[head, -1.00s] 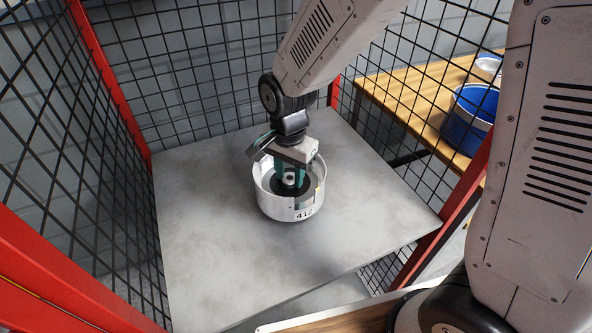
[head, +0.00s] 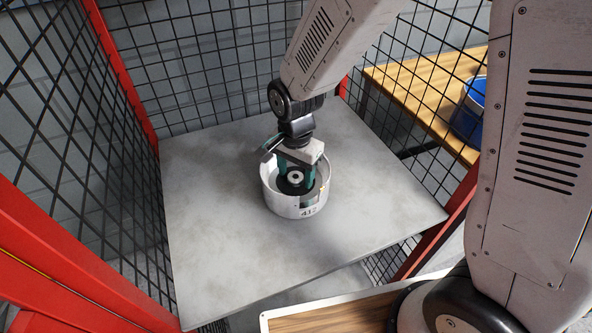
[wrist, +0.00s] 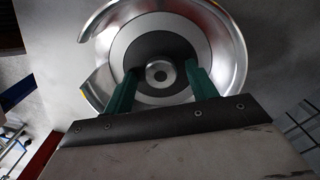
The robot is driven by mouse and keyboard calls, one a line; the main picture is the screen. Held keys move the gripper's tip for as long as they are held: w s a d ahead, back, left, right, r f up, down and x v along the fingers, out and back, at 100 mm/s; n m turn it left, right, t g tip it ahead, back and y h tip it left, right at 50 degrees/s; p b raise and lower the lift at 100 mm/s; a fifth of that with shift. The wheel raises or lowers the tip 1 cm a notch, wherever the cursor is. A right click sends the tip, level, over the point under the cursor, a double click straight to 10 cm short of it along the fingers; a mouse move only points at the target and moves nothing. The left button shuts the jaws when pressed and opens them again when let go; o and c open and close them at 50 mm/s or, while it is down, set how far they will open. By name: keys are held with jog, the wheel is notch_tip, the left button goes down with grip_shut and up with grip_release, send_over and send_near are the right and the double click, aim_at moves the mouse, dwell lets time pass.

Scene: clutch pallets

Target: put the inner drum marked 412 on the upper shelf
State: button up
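The inner drum marked 412 (head: 308,212) is a silver, open-topped round shell with a dark inner disc and a small central hub. It stands upright on the grey upper shelf (head: 240,260). My gripper (head: 297,180) points down into the drum from above. In the wrist view its two green fingers (wrist: 161,75) stand spread on either side of the silver hub, with a visible gap to it. The drum (wrist: 233,52) has a notch in its wall on the left of that view. The lowest part of the fingertips is hard to make out.
Black mesh with red posts (head: 50,260) closes in the shelf at the back and sides. A wooden table (head: 405,90) with a blue container (head: 470,118) stands beyond the right mesh. A wood-bottomed tray (head: 335,312) is at the lower front. Free shelf surface surrounds the drum.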

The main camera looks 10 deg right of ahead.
aim_at(296, 177)
notch_tip(296, 177, up, 12)
jog(key=shift+r, duration=0.2)
dwell(0.4)
jog(key=s+d+r+n, duration=0.4)
jog(key=s+d, duration=0.4)
jog(key=s, duration=0.2)
jog(key=s+d+r+n+t, duration=0.1)
jog(key=s+d+r+n, duration=0.4)
jog(key=s+d, duration=0.3)
jog(key=shift+s+d+r, duration=0.4)
jog(key=shift+s, duration=0.6)
